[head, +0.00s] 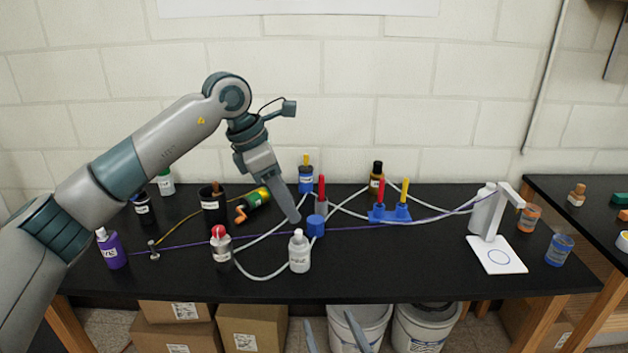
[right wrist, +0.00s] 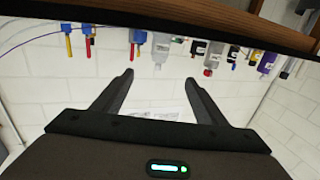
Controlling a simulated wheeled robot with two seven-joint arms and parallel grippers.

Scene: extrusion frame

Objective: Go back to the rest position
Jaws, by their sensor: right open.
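My left gripper (head: 292,216) points down over the middle of the black table, its tip beside a blue block (head: 316,226) and just above and behind a white bottle (head: 300,252). Its fingers overlap from this side, so I cannot tell if they are apart, and I see nothing held. My right gripper (head: 333,333) shows only as two separated fingertips at the bottom edge of the head view, in front of the table. In the right wrist view my right gripper (right wrist: 160,78) is open, with nothing between its fingers.
The black table (head: 400,270) carries a purple bottle (head: 111,249), a red-capped bottle (head: 221,247), a blue rack (head: 390,214) with coloured-handled tools, a white stand (head: 488,215) and loose cables. Boxes and white buckets (head: 420,327) stand below. A second table (head: 580,210) is at right.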

